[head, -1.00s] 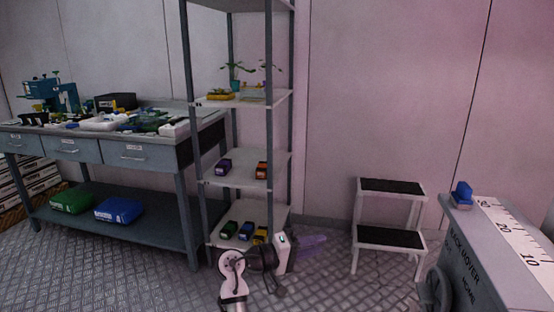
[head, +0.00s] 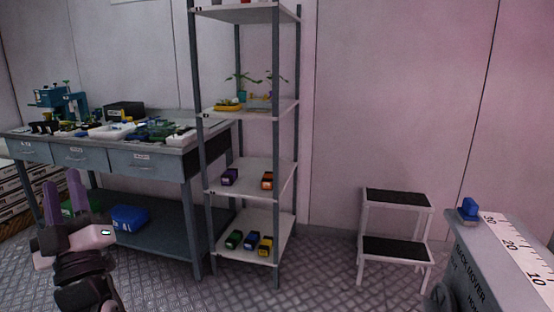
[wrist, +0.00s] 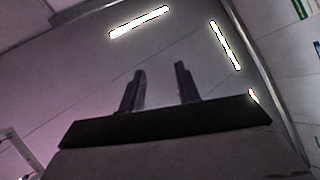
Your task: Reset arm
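My gripper (head: 64,200) is at the lower left of the head view, pointing up, in front of the workbench. Its two purple-grey fingers stand apart with nothing between them. In the wrist view both fingers (wrist: 158,88) also show apart and empty, against a wall or ceiling with bright light strips.
A shelf rack (head: 250,175) stands at the centre with small coloured boxes and plants. A cluttered workbench (head: 165,160) is at the left, with a blue bin (head: 129,217) below. A step stool (head: 396,198) and a grey rack mover (head: 490,265) are at the right. Floor between is clear.

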